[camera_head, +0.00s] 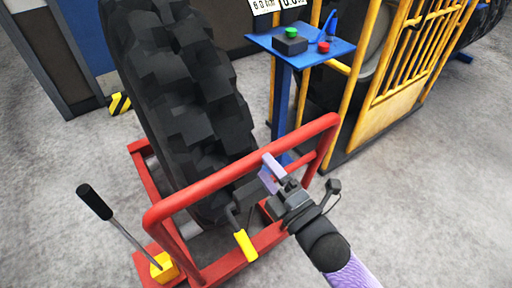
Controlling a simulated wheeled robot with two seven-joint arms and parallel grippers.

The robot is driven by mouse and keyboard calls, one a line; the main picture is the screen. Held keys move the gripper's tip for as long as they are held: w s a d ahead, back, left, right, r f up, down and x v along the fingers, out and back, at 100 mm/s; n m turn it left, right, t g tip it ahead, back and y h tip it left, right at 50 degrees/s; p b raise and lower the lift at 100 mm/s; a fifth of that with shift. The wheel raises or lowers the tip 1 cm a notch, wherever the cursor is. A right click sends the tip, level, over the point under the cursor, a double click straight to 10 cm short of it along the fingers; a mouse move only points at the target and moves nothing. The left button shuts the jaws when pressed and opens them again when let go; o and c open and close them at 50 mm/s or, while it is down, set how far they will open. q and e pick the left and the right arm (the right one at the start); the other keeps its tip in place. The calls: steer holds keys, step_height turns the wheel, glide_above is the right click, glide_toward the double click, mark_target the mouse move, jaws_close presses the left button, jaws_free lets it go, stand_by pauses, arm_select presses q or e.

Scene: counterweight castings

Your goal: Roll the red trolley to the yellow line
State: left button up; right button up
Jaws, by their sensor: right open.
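The red trolley (187,195) stands on the grey floor, its tubular handle frame nearest me. A large black tyre (190,110) stands upright in it. My right gripper (270,178) comes in from the lower right and is open at the handle bar's right half. One pale finger overlaps the bar in the picture; I cannot tell whether it touches. No yellow line shows on the visible floor. My left gripper is not in view.
A crank with a yellow grip (245,245) and a black-handled lever (95,202) are at the trolley's near end. A blue button stand (311,54) and a yellow cage (420,60) stand behind right. Floor is clear left and right.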

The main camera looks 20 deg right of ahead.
steer(key=x, duration=0.5)
steer(key=shift+w+b, duration=0.25)
steer(key=shift+b, duration=0.05)
jaws_close()
stand_by(1.0)
